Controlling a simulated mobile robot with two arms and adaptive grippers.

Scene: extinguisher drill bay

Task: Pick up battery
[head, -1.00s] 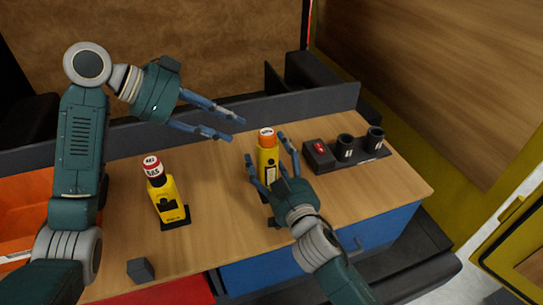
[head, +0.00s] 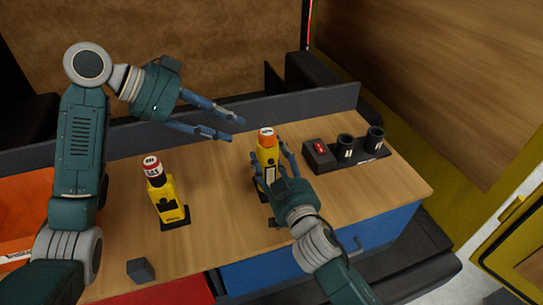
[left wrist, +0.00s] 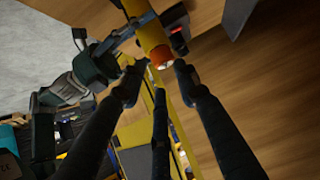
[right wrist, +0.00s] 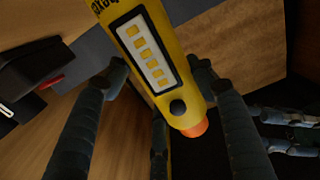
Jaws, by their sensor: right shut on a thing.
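A yellow upright device with an orange cap (head: 267,139) stands on the bench. It carries a panel of yellow bars, like a charge display, seen in the right wrist view (right wrist: 151,52). I take it as the battery, though no label confirms this. My right gripper (head: 270,160) is shut on its body, one finger on each side. The device also shows in the left wrist view (left wrist: 150,32). My left gripper (head: 238,128) is open and empty, above the bench and apart from the device.
A second yellow device with a red-and-white top (head: 167,200) stands left on the bench (head: 220,215). A dark holder (head: 370,148) with two black cups and a black box with a red part (head: 319,154) sit right. A dark block (head: 140,270) lies near the front.

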